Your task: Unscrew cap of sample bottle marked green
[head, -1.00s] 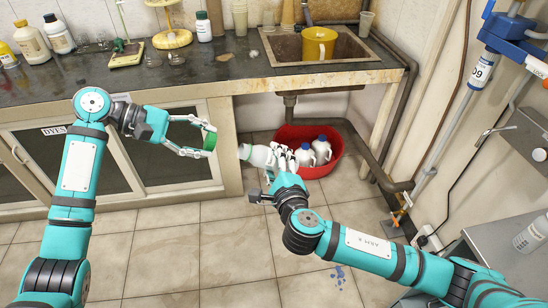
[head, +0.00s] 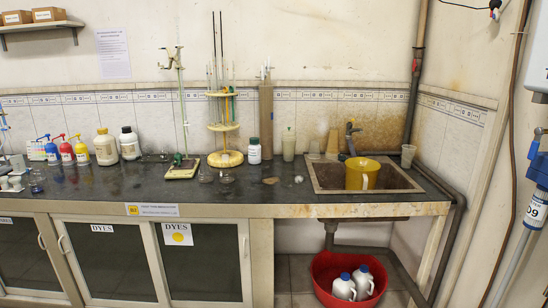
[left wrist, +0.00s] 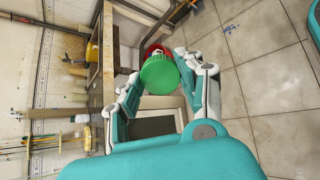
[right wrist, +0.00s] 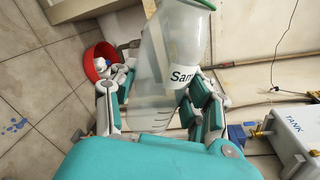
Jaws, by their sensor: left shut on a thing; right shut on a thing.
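In the left wrist view my left gripper (left wrist: 160,74) is shut on a round green cap (left wrist: 159,76), held between its fingertips. No bottle shows under or beside that cap. In the right wrist view my right gripper (right wrist: 160,84) is shut around a translucent pale sample bottle (right wrist: 155,62). The bottle is tilted in the picture and has a label (right wrist: 183,77) whose visible letters read "Sam". A green band (right wrist: 200,3) shows at its upper end, cut off by the frame edge. Neither gripper shows in the head view.
A dark bench (head: 100,190) runs along the wall with dye bottles, a stand and a sink (head: 325,178) holding a yellow jug (head: 362,172). A red tub (head: 325,262) with two white jugs stands below the sink. Open tiled floor (left wrist: 245,75) lies around the left gripper.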

